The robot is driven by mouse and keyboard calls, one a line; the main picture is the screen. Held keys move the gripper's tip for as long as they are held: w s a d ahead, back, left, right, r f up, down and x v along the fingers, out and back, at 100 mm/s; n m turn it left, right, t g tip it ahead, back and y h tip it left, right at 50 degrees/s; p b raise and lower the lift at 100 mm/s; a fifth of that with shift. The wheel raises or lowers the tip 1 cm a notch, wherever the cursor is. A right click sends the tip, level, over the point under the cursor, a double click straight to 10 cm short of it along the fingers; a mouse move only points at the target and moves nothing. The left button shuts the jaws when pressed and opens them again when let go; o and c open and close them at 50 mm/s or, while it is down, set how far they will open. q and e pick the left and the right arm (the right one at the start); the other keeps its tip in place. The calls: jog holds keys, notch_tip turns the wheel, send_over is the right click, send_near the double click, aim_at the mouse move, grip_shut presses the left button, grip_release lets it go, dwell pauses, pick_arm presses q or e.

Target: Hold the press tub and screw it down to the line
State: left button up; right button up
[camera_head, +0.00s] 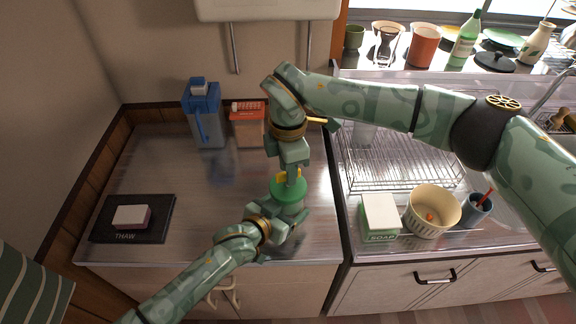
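The press tub (289,189) stands near the front edge of the steel counter, left of the sink. Its round green top shows, with yellow parts of a handle (280,173) on it. My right gripper (292,176) points down from above, its fingers at the yellow handle and seemingly closed on it. My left gripper (287,219) comes in low from the front left, its jaws at the tub's lower body. The arms and grippers hide most of the tub's side, and no line on it can be made out.
A blue jug (204,118) and an orange box (247,126) stand behind. A black THAW board (157,231) with a small block lies left. Right are a wire rack (395,172), soap box (380,218), cream bowl (432,212) and blue cup (477,210). The counter's left middle is clear.

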notch_tip(320, 180, up, 12)
dwell(0.5)
dwell(2.6)
pick_arm(q)
jog(key=o, duration=1.5)
jog(key=shift+o, duration=0.2)
